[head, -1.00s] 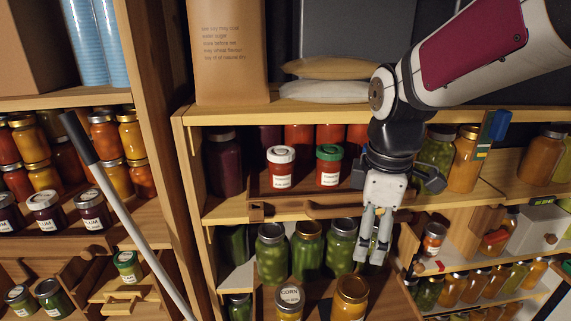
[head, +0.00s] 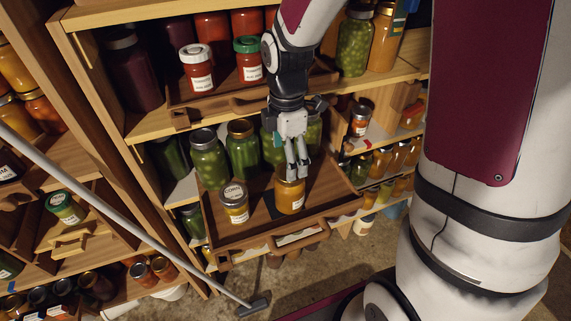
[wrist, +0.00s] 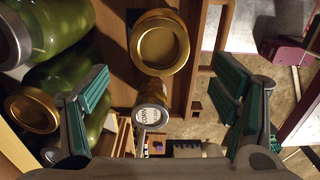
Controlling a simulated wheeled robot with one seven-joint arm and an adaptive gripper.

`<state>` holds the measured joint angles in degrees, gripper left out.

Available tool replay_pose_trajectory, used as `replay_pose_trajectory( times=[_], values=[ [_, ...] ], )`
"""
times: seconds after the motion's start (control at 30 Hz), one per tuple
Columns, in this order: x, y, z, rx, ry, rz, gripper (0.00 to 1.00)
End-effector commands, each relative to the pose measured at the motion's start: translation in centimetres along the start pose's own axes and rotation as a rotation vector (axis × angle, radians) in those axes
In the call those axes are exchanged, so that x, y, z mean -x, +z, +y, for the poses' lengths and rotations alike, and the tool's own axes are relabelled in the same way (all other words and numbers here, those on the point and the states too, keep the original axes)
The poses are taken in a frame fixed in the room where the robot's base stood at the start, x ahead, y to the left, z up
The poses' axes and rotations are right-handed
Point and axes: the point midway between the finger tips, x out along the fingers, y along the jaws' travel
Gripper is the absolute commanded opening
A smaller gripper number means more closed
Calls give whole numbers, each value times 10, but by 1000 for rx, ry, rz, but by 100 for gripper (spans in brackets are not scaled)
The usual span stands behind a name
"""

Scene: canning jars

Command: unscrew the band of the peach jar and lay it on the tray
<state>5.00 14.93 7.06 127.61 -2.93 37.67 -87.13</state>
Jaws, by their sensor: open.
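The peach jar seems to be the orange jar (head: 290,198) with a gold band, standing upright on the pulled-out wooden tray (head: 330,212); its label is not readable. In the wrist view its gold band (wrist: 160,45) and lid show from above, band on. My gripper (head: 298,174) points down just above and behind this jar in the head view. In the wrist view my gripper (wrist: 163,85) is open and empty, with the fingers wide apart and the band near the gap, above its middle. I see no contact.
A corn jar (head: 234,205) with a white-topped lid stands left of the orange jar, a dark patch (head: 258,213) between them. Several green jars (head: 208,160) stand close behind, near my fingers. The shelf above holds two labelled red jars (head: 197,68). A grey pole (head: 130,228) crosses at left.

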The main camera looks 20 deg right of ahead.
Motion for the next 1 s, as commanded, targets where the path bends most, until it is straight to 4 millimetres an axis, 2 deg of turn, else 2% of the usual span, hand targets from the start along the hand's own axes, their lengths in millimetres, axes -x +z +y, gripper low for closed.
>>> replay_pose_trajectory(
  times=[0.1,0.3,0.7,0.9,1.0],
  values=[
    [-20,0,-1,1,-3,0,80],
    [-39,0,0,-1,-2,0,80],
    [-44,0,0,-1,2,0,80],
    [-44,0,0,-1,2,0,35],
    [-44,0,0,-1,1,0,32]
  ],
)
